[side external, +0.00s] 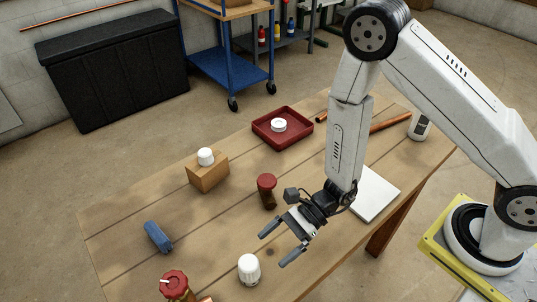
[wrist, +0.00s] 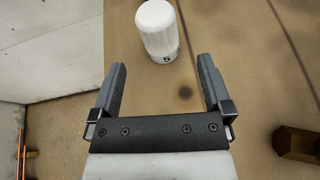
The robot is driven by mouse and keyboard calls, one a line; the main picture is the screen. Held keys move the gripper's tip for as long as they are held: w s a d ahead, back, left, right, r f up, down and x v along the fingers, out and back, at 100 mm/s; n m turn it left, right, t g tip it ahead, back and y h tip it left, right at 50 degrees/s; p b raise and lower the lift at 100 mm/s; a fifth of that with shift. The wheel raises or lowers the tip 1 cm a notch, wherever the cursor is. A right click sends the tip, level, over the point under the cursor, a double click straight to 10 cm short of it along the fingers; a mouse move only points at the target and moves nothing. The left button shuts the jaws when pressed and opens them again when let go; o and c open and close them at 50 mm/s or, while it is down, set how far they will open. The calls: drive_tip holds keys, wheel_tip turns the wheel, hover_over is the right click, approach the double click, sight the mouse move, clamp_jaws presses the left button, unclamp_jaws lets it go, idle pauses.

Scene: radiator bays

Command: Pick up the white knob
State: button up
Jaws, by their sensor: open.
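A white knob (side external: 249,268) with a ribbed side stands on the wooden table near its front edge in the side view. In the wrist view the white knob (wrist: 158,30) lies ahead of the fingertips, roughly centred between them, with a dark mark on its lower side. My gripper (side external: 274,248) is open and empty, low over the table, with its fingers pointing toward the knob. In the wrist view my gripper (wrist: 161,68) has nothing between its fingers. Another white cap-like piece (side external: 205,156) sits on a wooden block (side external: 209,178).
A red-topped brown piece (side external: 266,190) stands behind my gripper. A red tray (side external: 262,138) holds a white ring-shaped piece (side external: 279,125). A white pad (side external: 375,193) lies right.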

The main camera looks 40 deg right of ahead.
sight(248, 268)
drive_tip(key=shift+w+f, duration=0.1)
drive_tip(key=shift+a, duration=0.2)
drive_tip(key=shift+x, duration=1.15)
drive_tip(key=shift+x, duration=2.6)
drive_tip(key=c, duration=1.3)
drive_tip(key=shift+c, duration=0.2)
